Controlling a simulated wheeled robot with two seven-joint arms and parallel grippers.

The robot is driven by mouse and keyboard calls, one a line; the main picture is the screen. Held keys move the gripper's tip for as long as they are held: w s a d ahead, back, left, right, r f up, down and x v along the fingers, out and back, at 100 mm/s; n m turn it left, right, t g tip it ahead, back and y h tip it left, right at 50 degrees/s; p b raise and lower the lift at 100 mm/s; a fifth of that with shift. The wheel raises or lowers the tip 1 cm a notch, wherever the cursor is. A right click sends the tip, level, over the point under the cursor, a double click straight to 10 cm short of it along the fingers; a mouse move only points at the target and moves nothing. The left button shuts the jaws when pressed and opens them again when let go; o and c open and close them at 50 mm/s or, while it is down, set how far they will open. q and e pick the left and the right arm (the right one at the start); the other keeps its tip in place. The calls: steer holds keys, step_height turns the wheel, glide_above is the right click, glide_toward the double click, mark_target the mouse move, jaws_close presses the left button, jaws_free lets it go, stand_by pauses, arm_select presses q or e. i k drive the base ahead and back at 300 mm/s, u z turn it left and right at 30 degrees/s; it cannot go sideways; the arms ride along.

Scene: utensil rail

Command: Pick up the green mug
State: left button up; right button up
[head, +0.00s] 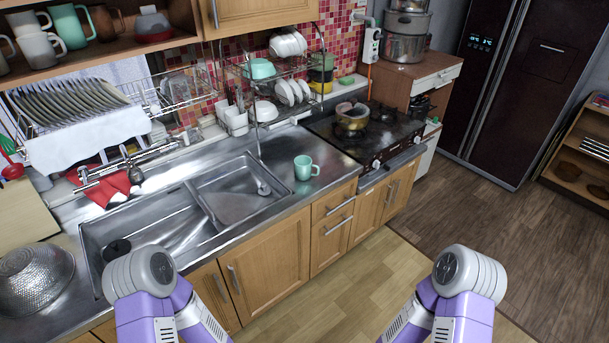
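A mint-green mug (303,168) stands upright on the steel counter, right of the sink, with its handle to the right. Another green mug (69,27) stands on the wooden shelf at the upper left, among other mugs. Parts of both my purple and grey arms show at the bottom edge, well short of the counter mug. Neither of my grippers is in view.
The steel sink (165,225) lies left of the counter mug, and a stove with a pot (351,116) stands to its right. A dish rack (276,75) is behind it. A metal colander (35,277) sits at the far left. The wooden floor (360,270) in front is clear.

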mark_target(307, 169)
steer(key=z, duration=0.5)
steer(key=k, duration=0.6)
steer(key=z, duration=0.6)
steer(key=i, duration=1)
steer(key=u, duration=1.2)
steer(key=i, duration=0.85)
steer(key=u, duration=0.95)
